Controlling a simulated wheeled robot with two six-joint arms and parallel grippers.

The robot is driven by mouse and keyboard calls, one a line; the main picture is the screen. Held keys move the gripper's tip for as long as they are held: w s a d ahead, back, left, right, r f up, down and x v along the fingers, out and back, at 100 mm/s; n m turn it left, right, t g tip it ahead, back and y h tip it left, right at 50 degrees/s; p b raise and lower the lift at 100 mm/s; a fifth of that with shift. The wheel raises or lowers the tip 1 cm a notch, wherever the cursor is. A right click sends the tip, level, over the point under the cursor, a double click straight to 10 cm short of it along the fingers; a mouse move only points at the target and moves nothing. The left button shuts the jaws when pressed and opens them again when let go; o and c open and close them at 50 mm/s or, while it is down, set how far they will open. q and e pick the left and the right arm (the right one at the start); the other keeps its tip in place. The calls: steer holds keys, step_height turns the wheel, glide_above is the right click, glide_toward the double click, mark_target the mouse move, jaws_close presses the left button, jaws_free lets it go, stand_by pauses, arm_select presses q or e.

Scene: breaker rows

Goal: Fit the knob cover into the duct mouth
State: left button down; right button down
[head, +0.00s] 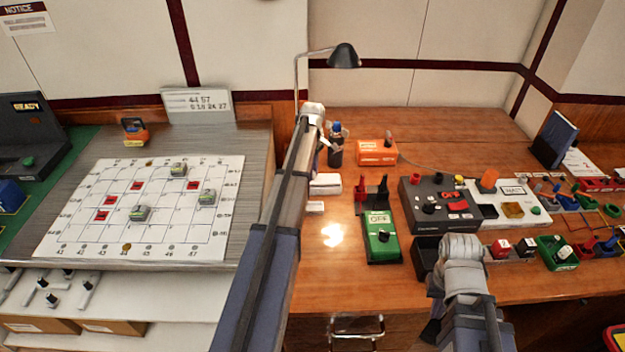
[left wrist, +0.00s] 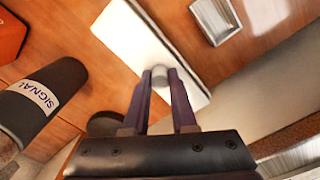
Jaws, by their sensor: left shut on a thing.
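My left gripper (head: 313,112) is high over the back of the wooden counter, its fingers hardly visible in the head view. In the left wrist view its two dark fingers (left wrist: 160,76) are shut on a small pale grey round piece (left wrist: 159,72), which looks like the knob cover. Behind it is a long white block (left wrist: 140,42); whether they touch, I cannot tell. I cannot make out the duct mouth for certain. My right gripper (head: 462,246) hangs over the counter's front, its jaws hidden.
A dark SIGNAL cylinder (left wrist: 40,97) stands left of the left gripper in the wrist view. An orange box (head: 377,152), a green OFF switch (head: 381,236) and a dark control panel (head: 436,203) are on the counter. A lamp (head: 343,55) arches behind. The gridded white board (head: 150,170) lies left.

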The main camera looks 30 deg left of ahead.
arm_select(q)
steer(key=shift+f, duration=0.7)
arm_select(e)
steer(key=shift+f, duration=0.65)
arm_select(q)
steer(key=shift+f+b, duration=0.2)
steer(key=shift+b, duration=0.2)
steer(key=c, duration=0.7)
jaws_free()
arm_select(e)
steer(key=shift+f, duration=0.15)
arm_select(q)
steer(key=shift+r, duration=0.15)
step_height(320, 180, up, 12)
steer(key=p, duration=1.2)
steer(key=shift+r, duration=0.1)
arm_select(e)
step_height(320, 180, up, 12)
